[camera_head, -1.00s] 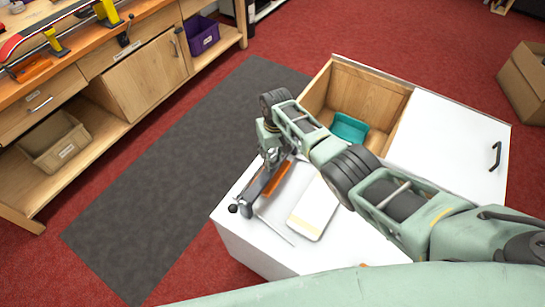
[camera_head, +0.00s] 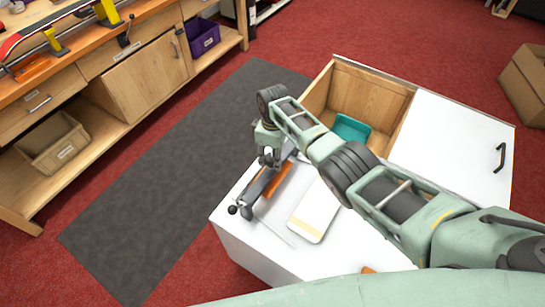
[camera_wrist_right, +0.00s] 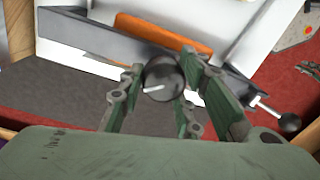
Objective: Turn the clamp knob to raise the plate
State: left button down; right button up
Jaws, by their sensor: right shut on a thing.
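The clamp (camera_head: 250,205) is a long grey bar device on the white cabinet top, with an orange strip (camera_head: 277,180) along it. In the right wrist view its grey body (camera_wrist_right: 85,38) and orange strip (camera_wrist_right: 165,33) lie behind the fingers. The clamp knob (camera_wrist_right: 163,78) is round and dark with a white mark. My right gripper (camera_head: 268,158) is over the clamp's far end; in the wrist view its green fingers (camera_wrist_right: 155,95) are closed on the knob from both sides. I cannot make out the plate's height. My left gripper is not in view.
A black ball-ended lever (camera_head: 233,209) sticks out at the clamp's near end. A white and tan pad (camera_head: 314,212) lies right of it. The cabinet has an open compartment with a teal bin (camera_head: 350,128). A wooden bench (camera_head: 110,65) stands left, past a grey mat (camera_head: 170,175).

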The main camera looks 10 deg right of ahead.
aim_at(273, 154)
jog(key=shift+s+d+f+n, duration=0.2)
jog(key=shift+f+n, duration=0.1)
jog(key=shift+n, duration=0.2)
jog(key=shift+w, duration=0.1)
dwell(0.8)
jog(key=o, duration=0.9)
jog(key=shift+c, duration=0.2)
jog(key=shift+o, duration=1)
jog(key=shift+w, duration=0.25)
jog(key=shift+a, duration=0.1)
jog(key=shift+r, duration=0.1)
jog(key=shift+a+r, duration=0.1)
jog(key=shift+r, duration=0.5)
notch_tip(273, 154, up, 11)
jog(key=shift+w+d+f, duration=0.15)
jog(key=shift+w+d, duration=0.05)
jog(key=shift+o, duration=0.4)
